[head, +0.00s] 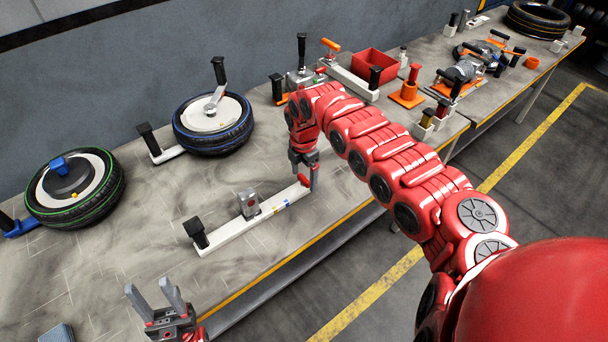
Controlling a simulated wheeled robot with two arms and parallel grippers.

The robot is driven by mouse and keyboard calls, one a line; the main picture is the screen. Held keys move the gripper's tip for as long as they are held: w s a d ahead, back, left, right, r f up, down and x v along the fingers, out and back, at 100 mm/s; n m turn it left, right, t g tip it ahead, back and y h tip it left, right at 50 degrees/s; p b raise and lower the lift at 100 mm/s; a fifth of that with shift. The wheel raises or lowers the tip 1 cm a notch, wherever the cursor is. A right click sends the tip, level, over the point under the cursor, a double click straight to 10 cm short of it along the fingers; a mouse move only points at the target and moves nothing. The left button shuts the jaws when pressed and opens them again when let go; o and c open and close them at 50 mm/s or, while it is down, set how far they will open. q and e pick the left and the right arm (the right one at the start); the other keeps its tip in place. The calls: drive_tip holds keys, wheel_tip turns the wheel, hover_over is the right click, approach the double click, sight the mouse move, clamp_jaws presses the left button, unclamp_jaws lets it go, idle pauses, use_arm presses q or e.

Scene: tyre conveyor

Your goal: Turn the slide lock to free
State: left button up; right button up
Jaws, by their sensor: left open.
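A white bar fixture (232,229) lies on the bench in front of me, with a black knob (196,233) at its left end and a grey metal block (249,204) near its middle. A small orange-red handle (303,180) shows at its right end. I take this for the slide lock, but no label is readable. My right gripper (304,179) points down at that right end, close to the orange-red handle. I cannot tell whether its fingers grip it. My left gripper (156,298) is open and empty, low at the bench's front edge, fingers upward.
A green-striped wheel (85,209) and a blue-striped wheel (232,140) lie behind the bar. A red bin (375,66), an orange stand (408,94) and several black-handled fixtures crowd the bench further right. The bench left of the bar is mostly clear.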

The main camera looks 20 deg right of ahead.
sight(304, 179)
idle(0.3)
drive_tip(key=shift+r, duration=0.3)
wheel_tip(304, 179, up, 17)
drive_tip(key=b, duration=0.4)
drive_tip(key=shift+s+f, duration=0.1)
drive_tip(key=shift+f, duration=0.15)
